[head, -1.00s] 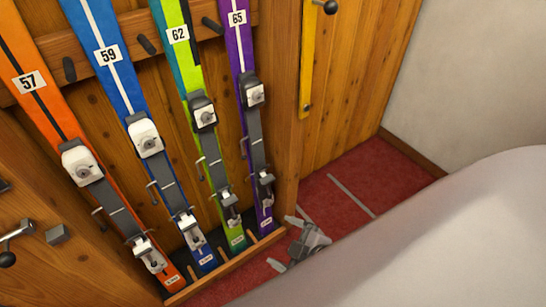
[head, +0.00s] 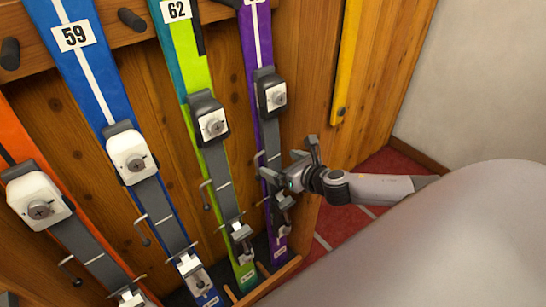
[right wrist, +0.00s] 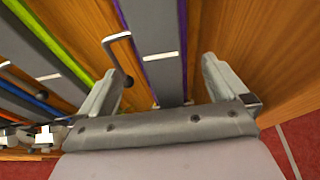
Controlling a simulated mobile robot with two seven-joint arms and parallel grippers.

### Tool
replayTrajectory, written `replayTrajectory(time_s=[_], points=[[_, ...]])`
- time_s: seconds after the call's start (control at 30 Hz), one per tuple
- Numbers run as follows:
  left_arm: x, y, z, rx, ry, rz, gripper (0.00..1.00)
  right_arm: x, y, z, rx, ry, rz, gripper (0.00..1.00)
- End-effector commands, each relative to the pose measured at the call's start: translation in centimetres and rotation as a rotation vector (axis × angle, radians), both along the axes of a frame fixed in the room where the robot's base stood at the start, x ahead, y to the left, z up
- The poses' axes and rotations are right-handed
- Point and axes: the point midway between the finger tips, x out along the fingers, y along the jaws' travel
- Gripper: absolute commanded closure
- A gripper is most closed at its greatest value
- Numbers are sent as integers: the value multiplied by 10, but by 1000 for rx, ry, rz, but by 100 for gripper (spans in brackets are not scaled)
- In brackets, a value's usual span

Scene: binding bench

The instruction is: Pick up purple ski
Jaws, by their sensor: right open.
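The purple ski (head: 249,40) stands upright in the rack, the rightmost of the row, with a dark grey binding and a grey plate. My right gripper (head: 290,178) is open beside the ski's lower part, below the toe binding, reaching in from the right. It hides part of the ski there. In the right wrist view, the purple ski (right wrist: 153,30) runs between the two spread fingers of the right gripper (right wrist: 162,75); a thin metal brake arm shows near the left finger. I cannot tell whether the fingers touch the ski. My left gripper is not in view.
The green ski (head: 183,75) stands close to the left, then the blue ski (head: 90,85) and the orange ski (head: 15,135). A wooden panel (head: 310,80) and a yellow strip (head: 346,70) are to the right. Red floor (head: 345,222) shows below.

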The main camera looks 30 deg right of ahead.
Motion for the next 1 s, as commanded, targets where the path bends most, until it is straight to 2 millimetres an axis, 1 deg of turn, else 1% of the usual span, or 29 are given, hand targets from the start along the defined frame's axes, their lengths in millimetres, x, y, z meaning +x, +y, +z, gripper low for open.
replayTrajectory(time_s=[0.2, 0.33, 0.47, 0.7, 0.77, 0.8, 0.87, 0.9, 0.97, 1.0], points=[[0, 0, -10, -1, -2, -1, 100, 26, 0, -12, 3, -3, 0, 0], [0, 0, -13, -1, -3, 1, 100, 39, 0, -17, 4, -1, -2, 0], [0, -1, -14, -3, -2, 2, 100, 45, 1, -19, 4, 0, 0, 0], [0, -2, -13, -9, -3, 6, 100, 45, 1, -19, 5, 1, 0, 0], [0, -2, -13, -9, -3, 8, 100, 45, 1, -19, 5, 1, 0, 20], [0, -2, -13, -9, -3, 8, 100, 45, 1, -19, 5, 1, 0, 33], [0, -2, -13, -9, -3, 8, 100, 45, 1, -19, 5, 1, 0, 52], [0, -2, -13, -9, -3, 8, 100, 45, 1, -19, 5, 1, 0, 65], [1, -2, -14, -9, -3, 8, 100, 45, 1, -19, 5, 1, 0, 85], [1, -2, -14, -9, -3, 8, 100, 45, 1, -19, 5, 1, 0, 98]])
